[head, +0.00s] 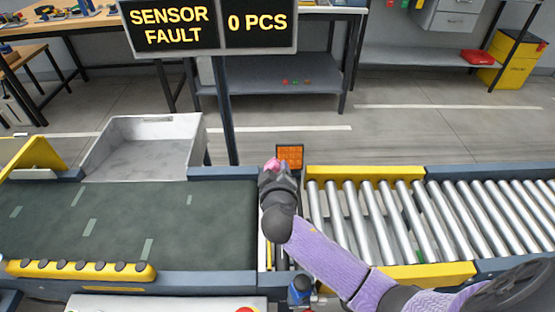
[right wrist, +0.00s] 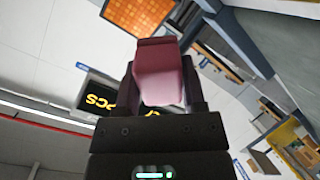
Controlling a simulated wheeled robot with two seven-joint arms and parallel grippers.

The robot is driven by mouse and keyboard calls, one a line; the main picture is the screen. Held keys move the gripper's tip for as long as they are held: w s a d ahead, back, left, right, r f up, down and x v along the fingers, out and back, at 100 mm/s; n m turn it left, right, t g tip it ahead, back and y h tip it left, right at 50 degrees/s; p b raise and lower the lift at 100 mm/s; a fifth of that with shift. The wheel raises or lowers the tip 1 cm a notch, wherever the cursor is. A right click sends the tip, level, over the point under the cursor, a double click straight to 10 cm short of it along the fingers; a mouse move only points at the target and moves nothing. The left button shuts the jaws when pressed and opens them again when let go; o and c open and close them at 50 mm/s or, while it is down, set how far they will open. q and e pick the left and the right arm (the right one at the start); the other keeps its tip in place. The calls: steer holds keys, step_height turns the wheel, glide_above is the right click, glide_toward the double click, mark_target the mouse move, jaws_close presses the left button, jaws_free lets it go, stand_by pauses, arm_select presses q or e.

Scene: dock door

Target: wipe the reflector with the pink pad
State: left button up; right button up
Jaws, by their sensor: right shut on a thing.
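The reflector (head: 290,155) is an orange gridded square in a dark frame, standing at the far side of the conveyor, between belt and rollers. It also shows at the top of the right wrist view (right wrist: 138,14). My right gripper (head: 275,169) is shut on the pink pad (head: 270,164), just left of and below the reflector in the head view. In the right wrist view the pad (right wrist: 160,75) sits upright between the fingers, with the reflector beyond it to the upper left. I cannot tell whether they touch. My left gripper is not in view.
A dark green belt (head: 130,220) lies to the left and metal rollers (head: 400,215) to the right. A sign (head: 210,28) reading "SENSOR FAULT 0 PCS" stands on a post (head: 224,115) left of the reflector. A grey bin (head: 150,120) is behind the belt.

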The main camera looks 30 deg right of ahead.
steer(key=shift+s+a, duration=0.1)
steer(key=shift+s, duration=0.1)
steer(key=shift+r, duration=0.1)
steer(key=p+v, duration=0.1)
steer(key=v, duration=0.2)
steer(key=shift+p, duration=0.4)
